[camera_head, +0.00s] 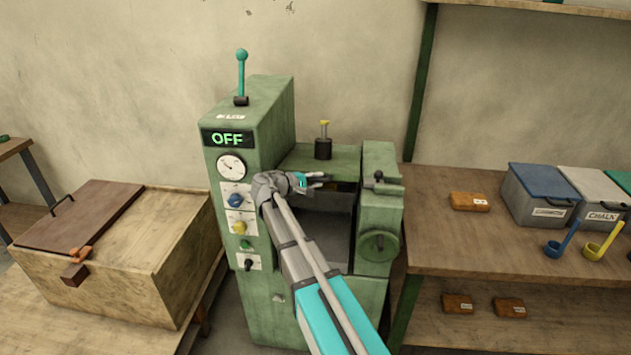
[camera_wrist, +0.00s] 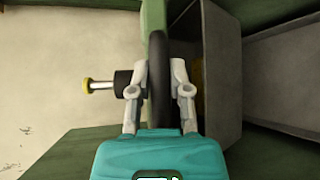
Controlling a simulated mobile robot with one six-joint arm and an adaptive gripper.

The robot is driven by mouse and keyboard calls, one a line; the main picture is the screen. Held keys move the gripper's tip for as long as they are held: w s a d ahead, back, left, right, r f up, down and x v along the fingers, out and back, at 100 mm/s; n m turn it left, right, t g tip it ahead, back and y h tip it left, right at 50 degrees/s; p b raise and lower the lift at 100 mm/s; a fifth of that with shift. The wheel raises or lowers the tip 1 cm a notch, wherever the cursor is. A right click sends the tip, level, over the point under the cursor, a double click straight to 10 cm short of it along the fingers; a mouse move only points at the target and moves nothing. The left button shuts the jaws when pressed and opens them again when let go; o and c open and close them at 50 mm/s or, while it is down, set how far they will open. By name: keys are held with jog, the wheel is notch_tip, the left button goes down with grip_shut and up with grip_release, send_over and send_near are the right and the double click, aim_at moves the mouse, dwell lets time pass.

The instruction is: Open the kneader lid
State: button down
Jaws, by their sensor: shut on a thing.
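The kneader is a green machine (camera_head: 375,225) in the middle of the head view, with a lit OFF display (camera_head: 228,139). A grey hollow shows in its front, behind my arm. My gripper (camera_head: 322,180) is at the upper front of the machine, below a black post with a yellow cap (camera_head: 323,145). In the wrist view my gripper (camera_wrist: 160,82) is shut on a dark bar, the lid handle (camera_wrist: 160,105), with one finger on each side. A green edge (camera_wrist: 153,18) lies beside the handle. My arm hides part of the front, and the lid's exact angle is unclear.
A wooden box (camera_head: 120,270) with a brown board on top stands at the left. A wooden shelf (camera_head: 450,240) at the right holds bins (camera_head: 540,195), scoops and brown blocks. A teal-knobbed lever (camera_head: 241,75) rises from the machine's left column.

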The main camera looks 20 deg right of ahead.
jog(key=shift+w+d+r, duration=0.1)
jog(key=shift+w+r, duration=0.15)
jog(key=shift+r, duration=0.35)
